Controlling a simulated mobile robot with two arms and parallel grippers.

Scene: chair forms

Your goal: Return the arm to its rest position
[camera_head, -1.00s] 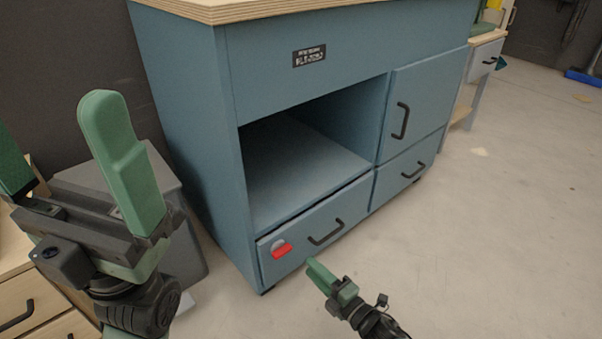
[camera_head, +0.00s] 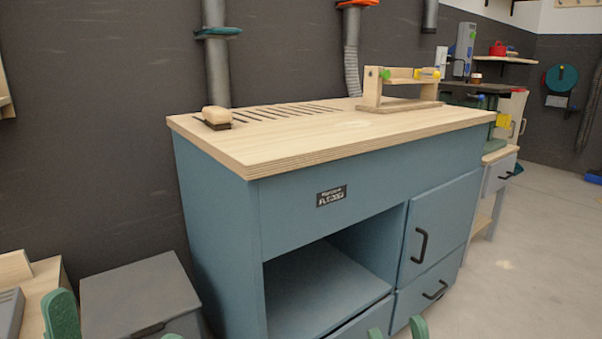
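My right gripper (camera_head: 397,331) shows only as two green fingertips at the bottom edge, in front of the blue cabinet's lower drawers. The tips stand apart with nothing seen between them. My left gripper (camera_head: 116,328) shows at the bottom left, one green finger large and only the tip of the other visible. Its fingers are also apart, with no object seen between them. The rest of both arms is out of view below. The blue cabinet (camera_head: 220,230) has an open, empty-looking compartment.
The cabinet's wooden top (camera_head: 300,130) carries a brush (camera_head: 217,117) and a wooden frame-like fixture (camera_head: 400,90). A grey lidded bin (camera_head: 140,290) stands left of the cabinet. Clear floor (camera_head: 540,260) lies to the right.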

